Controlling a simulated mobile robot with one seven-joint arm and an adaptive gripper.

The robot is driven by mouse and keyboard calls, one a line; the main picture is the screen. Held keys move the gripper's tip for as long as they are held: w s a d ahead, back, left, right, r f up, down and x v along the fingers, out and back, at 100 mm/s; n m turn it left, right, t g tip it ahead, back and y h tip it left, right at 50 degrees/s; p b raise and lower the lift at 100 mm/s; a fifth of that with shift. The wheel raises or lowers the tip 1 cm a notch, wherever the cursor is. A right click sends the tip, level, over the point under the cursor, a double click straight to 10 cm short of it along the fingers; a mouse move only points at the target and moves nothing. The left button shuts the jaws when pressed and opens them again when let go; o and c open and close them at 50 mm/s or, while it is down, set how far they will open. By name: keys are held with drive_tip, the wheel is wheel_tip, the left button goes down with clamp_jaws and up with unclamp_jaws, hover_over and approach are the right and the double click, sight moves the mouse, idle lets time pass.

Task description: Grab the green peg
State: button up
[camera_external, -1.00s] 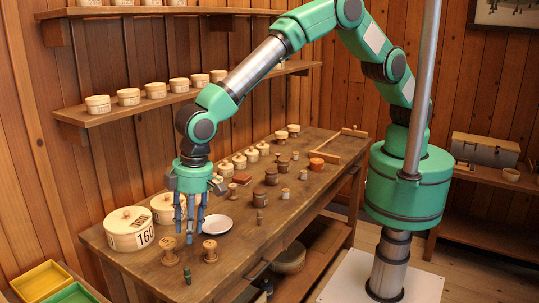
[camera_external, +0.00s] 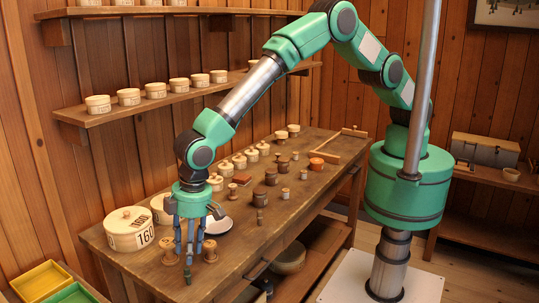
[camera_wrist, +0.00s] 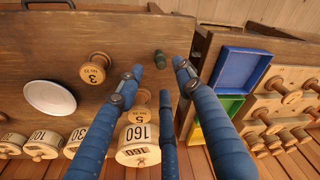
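The green peg (camera_external: 187,276) is a small dark green turned piece standing near the front left edge of the workbench. In the wrist view the green peg (camera_wrist: 160,59) shows just beyond and between the spread fingertips. My gripper (camera_external: 190,262) has several blue fingers pointing down. It is above the peg, with the fingertips close to the peg's top. In the wrist view my gripper (camera_wrist: 159,74) is open, with nothing between its fingers. I cannot tell whether a finger touches the peg.
Turned wooden spools (camera_external: 209,250) (camera_external: 170,250) stand close behind the fingers. A round box marked 160 (camera_external: 130,238) and a white plate (camera_wrist: 50,97) are nearby. Yellow (camera_external: 38,281), green (camera_external: 73,295) and blue (camera_wrist: 240,68) trays lie beyond the bench edge.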

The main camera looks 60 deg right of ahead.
sight(187, 268)
drive_tip(key=shift+w+a+f, duration=0.1)
drive_tip(key=shift+f, duration=0.75)
drive_tip(key=shift+w+a+f, duration=0.1)
drive_tip(key=shift+f, duration=0.75)
drive_tip(key=shift+f, duration=0.15)
drive_tip(key=shift+w+a+f, duration=0.15)
drive_tip(key=shift+w+f, duration=0.05)
drive_tip(key=shift+f, duration=1)
drive_tip(key=shift+w+a+f, duration=0.15)
drive_tip(key=shift+f, duration=1.05)
drive_tip(key=c, duration=0.7)
